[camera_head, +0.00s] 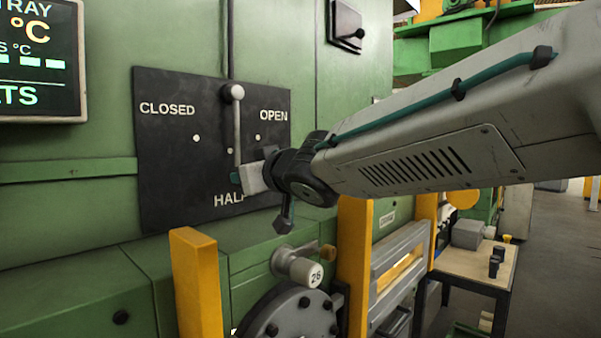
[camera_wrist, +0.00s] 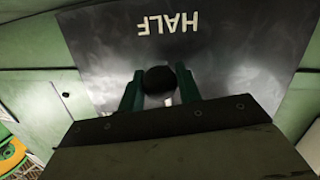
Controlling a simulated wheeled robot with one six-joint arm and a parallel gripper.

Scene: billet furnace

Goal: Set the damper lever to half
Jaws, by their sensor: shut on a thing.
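The damper lever (camera_head: 236,125) is a pale rod hanging from a round pivot on a black plate (camera_head: 180,200) marked CLOSED, OPEN and HALF. It points almost straight down, its lower end just above the HALF label. My gripper (camera_head: 236,178) comes in from the right and is shut on the lever's lower end. In the wrist view, my gripper's green fingers (camera_wrist: 160,92) stand on either side of the lever's dark round knob (camera_wrist: 159,80). The HALF label shows upside down beyond it. In the head view the knob is hidden by my gripper.
A display screen (camera_head: 40,60) is at the upper left. Below the plate are yellow posts (camera_head: 197,285), a valve-like part marked 26 (camera_head: 299,268) and a dark round flange (camera_head: 290,315). A small table (camera_head: 475,265) with items stands at the right, with open floor beyond.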

